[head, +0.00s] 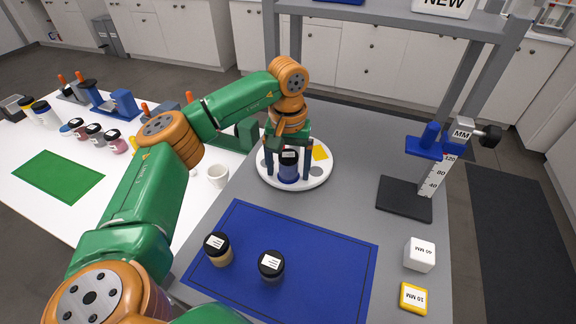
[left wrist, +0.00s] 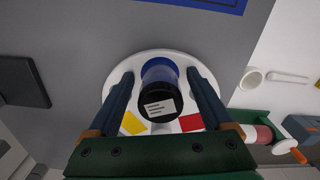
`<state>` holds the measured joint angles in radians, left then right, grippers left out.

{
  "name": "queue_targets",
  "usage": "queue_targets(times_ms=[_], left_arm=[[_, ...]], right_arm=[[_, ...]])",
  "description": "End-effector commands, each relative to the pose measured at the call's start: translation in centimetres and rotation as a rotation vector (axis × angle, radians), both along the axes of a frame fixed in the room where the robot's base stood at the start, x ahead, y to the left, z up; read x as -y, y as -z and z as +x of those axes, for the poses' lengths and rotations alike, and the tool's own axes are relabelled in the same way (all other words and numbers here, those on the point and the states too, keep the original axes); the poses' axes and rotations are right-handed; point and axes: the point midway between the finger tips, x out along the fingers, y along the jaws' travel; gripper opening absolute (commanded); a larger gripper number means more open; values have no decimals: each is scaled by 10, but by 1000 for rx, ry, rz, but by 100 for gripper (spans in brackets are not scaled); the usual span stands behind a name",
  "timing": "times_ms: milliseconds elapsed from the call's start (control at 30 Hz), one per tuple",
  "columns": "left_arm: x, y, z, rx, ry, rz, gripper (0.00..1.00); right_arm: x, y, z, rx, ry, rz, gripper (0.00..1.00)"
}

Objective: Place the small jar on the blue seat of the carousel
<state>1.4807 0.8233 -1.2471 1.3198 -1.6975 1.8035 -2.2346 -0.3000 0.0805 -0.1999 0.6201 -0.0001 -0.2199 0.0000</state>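A jar (head: 289,172) with a black, white-labelled lid and a blue lower part stands upright on the white carousel (head: 318,178). My left gripper (head: 288,172) points down around this jar, one finger on each side, with a narrow gap at both sides. In the left wrist view, the jar (left wrist: 160,98) is between the open fingers (left wrist: 161,80), on the carousel (left wrist: 112,82). A yellow seat (left wrist: 132,124) and a red seat (left wrist: 191,122) show beside it. My right gripper is out of view.
A blue mat (head: 310,240) in front holds a tan jar (head: 218,254) and a dark jar (head: 271,268). A gauge stand (head: 404,200), a white block (head: 420,254) and a yellow block (head: 413,298) are at the right. A white cup (head: 218,176) is left of the carousel.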

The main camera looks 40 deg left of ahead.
Motion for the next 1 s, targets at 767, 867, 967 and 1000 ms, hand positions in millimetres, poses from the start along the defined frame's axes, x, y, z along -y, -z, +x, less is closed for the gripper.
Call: queue_targets(times_ms=[767, 867, 967, 1000], left_arm=[[1, -121, 1, 1, 1, 0, 84], [0, -125, 0, 1, 0, 0, 84], [0, -125, 0, 0, 0, 0, 84], [0, -124, 0, 0, 0, 0, 84]], right_arm=[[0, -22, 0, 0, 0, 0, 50], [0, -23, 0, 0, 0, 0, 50], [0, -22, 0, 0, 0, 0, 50], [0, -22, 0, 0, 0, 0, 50]])
